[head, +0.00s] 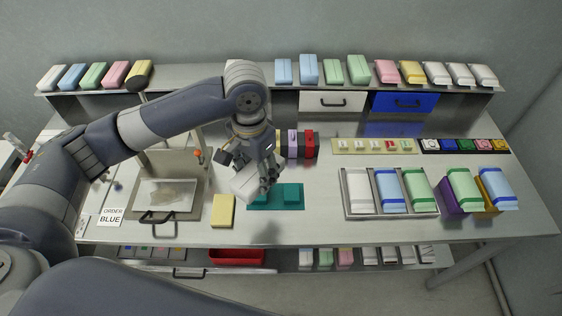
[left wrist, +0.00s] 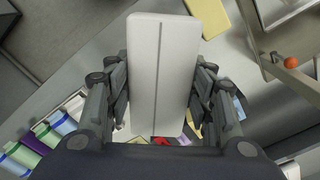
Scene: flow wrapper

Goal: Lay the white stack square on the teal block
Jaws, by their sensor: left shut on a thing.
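My left gripper (head: 254,172) is shut on the white stack (head: 246,184) and holds it up over the table, tilted in the head view. The stack also fills the middle of the left wrist view (left wrist: 160,70), with the fingers on both sides of it. The teal block (head: 290,193) sits on the bench below and to the right of the held stack. The gripper and the stack hide its left part. My right gripper is not in view.
A yellow block (head: 222,211) lies just left of the teal block. A metal tray (head: 391,216) with white, blue and green packs stands to the right. Purple and red upright items (head: 307,144) stand behind. A sealing machine (head: 165,200) is at left.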

